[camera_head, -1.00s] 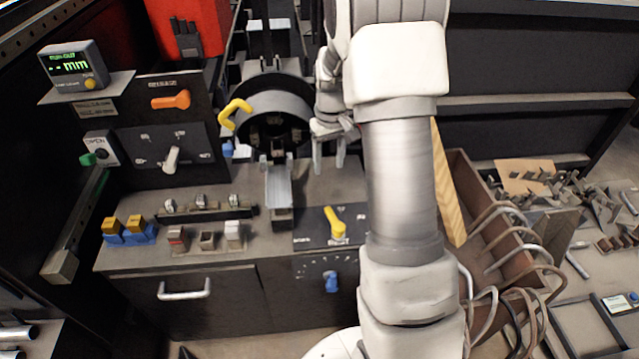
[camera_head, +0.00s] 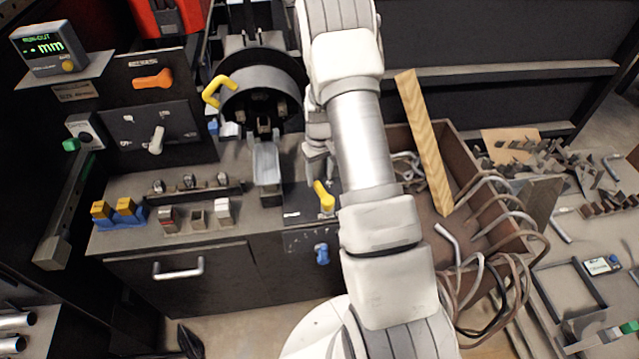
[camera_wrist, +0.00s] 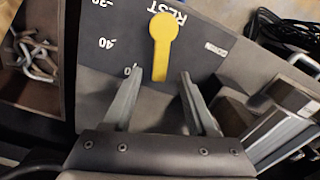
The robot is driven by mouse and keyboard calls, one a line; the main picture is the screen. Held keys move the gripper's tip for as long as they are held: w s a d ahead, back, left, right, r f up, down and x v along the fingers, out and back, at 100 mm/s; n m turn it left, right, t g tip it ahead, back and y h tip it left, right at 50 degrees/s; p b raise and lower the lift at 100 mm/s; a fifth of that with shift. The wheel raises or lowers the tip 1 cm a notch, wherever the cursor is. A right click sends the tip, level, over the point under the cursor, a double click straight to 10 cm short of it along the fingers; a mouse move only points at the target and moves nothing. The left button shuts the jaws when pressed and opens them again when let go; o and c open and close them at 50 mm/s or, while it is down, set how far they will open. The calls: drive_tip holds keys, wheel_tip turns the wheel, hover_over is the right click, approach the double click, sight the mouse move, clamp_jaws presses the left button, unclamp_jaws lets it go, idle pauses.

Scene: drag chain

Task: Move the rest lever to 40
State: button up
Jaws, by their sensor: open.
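The yellow rest lever (camera_head: 325,199) sits on a dark panel at the front of the bench. In the wrist view the lever (camera_wrist: 161,42) has a broad rounded end at the top and a narrower end toward my gripper. The dial plate (camera_wrist: 105,62) carries the words REST and DOWN and marks including 40 and 0. My gripper (camera_wrist: 161,75) is open and empty, its fingers on either side of the lever's narrow end in the picture. Contact and exact height are unclear. In the head view my gripper (camera_head: 318,174) is just behind the lever, partly hidden by my arm.
A grey trough (camera_head: 266,163) and a round drum with a yellow handle (camera_head: 219,90) stand left of and behind the lever. A blue knob (camera_head: 322,254) is on the front face below. A brown crate (camera_head: 440,232) with bent rods and a wooden strip stands right.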

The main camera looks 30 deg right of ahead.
sight(320, 187)
drive_tip(key=shift+f, duration=2)
clamp_jaws()
